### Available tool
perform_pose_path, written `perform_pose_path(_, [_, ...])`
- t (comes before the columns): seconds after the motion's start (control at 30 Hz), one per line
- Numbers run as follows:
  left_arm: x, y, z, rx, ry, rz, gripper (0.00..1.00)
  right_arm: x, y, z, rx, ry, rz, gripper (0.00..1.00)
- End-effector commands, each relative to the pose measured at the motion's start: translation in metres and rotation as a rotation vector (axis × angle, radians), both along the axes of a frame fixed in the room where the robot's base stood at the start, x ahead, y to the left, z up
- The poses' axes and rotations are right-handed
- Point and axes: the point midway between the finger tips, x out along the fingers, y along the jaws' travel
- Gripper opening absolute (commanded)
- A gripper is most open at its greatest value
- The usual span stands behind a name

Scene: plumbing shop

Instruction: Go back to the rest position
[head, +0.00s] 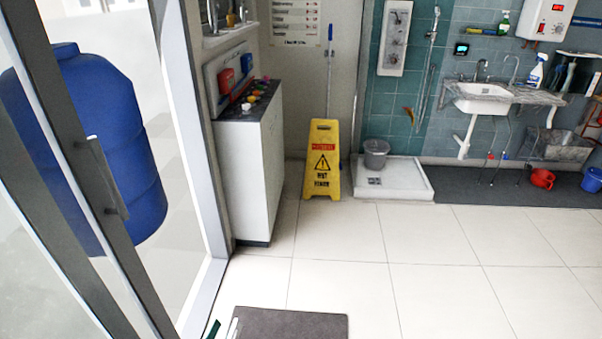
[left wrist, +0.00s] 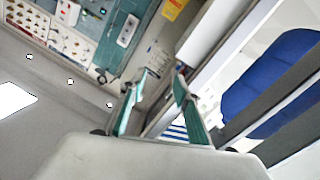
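My left gripper (head: 222,329) just shows at the bottom edge of the head view, left of the dark floor mat (head: 290,324). In the left wrist view its two teal fingers (left wrist: 158,104) stand apart with nothing between them. The wrist camera looks tilted across the shop, with the ceiling at left. My right gripper is in neither view.
A glass door (head: 98,190) with a dark frame stands close on the left, a blue tank (head: 125,130) behind it. A white cabinet (head: 247,170), a yellow wet-floor sign (head: 322,165) and a shower tray (head: 400,183) stand farther back. The tiled floor (head: 440,260) is clear.

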Motion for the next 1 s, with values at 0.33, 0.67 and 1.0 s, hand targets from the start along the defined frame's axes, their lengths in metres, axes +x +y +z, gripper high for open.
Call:
perform_pose_path(0.33, [-0.005, -0.003, -0.013, 0.046, 0.032, -0.023, 0.32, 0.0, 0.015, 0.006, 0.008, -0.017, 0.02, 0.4])
perform_pose_path(0.67, [-0.055, 0.021, -0.132, 0.493, 0.354, -0.167, 0.32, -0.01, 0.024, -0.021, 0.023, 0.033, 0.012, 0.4])
perform_pose_path(1.0, [-0.071, 0.036, -0.158, 0.602, 0.436, -0.19, 0.32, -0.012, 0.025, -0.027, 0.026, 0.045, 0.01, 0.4])
